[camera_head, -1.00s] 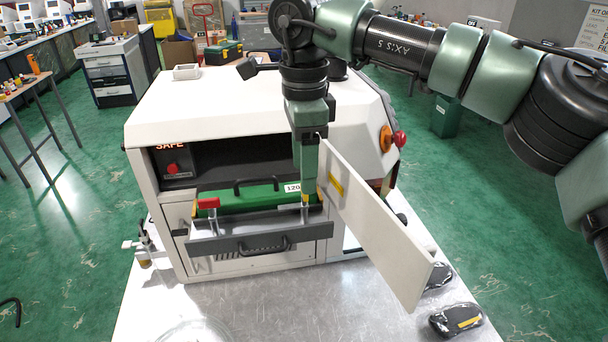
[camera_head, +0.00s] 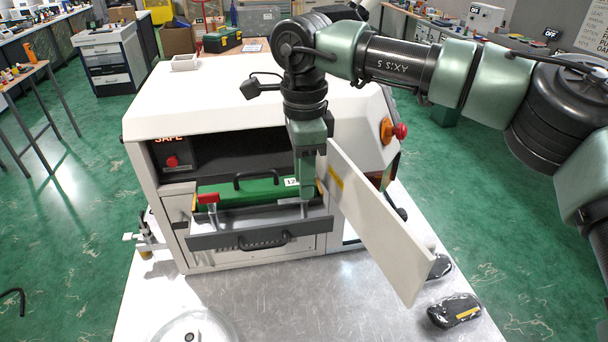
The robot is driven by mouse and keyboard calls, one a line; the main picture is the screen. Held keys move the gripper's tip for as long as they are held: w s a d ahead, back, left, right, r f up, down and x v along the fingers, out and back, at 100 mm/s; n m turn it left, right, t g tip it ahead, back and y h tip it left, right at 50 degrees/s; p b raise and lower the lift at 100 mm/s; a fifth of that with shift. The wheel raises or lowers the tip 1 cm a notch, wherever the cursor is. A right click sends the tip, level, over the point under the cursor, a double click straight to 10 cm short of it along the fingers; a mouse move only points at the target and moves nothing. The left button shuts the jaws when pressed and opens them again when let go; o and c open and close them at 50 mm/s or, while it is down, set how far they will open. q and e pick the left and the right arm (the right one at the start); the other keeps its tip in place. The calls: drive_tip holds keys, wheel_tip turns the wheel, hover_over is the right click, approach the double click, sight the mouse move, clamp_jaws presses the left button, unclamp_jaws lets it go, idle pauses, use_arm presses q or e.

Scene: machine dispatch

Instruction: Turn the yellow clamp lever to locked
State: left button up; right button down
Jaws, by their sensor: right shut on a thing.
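My right gripper (camera_head: 307,188) points straight down at the right end of the drawer and is shut. It covers the place of the yellow clamp lever, so the lever's angle cannot be told. The green block (camera_head: 241,192) with a black handle lies in the pulled-out grey drawer (camera_head: 215,241). My left gripper is not in view.
The white machine (camera_head: 215,110) has its door panel (camera_head: 378,222) swung open close to the right of my gripper. Dark wrapped packages (camera_head: 455,310) lie at the bench's right. A clear round dish (camera_head: 193,328) is at the front. The bench middle is free.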

drive_tip(key=shift+f, duration=0.1)
drive_tip(key=m+b, duration=0.2)
drive_tip(key=m, duration=0.1)
drive_tip(key=shift+f+b, duration=0.15)
drive_tip(key=shift+b, duration=0.15)
drive_tip(key=m+b, duration=0.2)
drive_tip(key=m, duration=0.2)
drive_tip(key=shift+m, duration=0.4)
drive_tip(key=m+b, duration=0.2)
drive_tip(key=m, duration=0.3)
drive_tip(key=m+b, duration=0.2)
drive_tip(key=m, duration=0.3)
drive_tip(key=c, duration=1)
unclamp_jaws()
drive_tip(key=shift+o, duration=0.2)
drive_tip(key=shift+r, duration=0.2)
drive_tip(key=shift+r, duration=0.1)
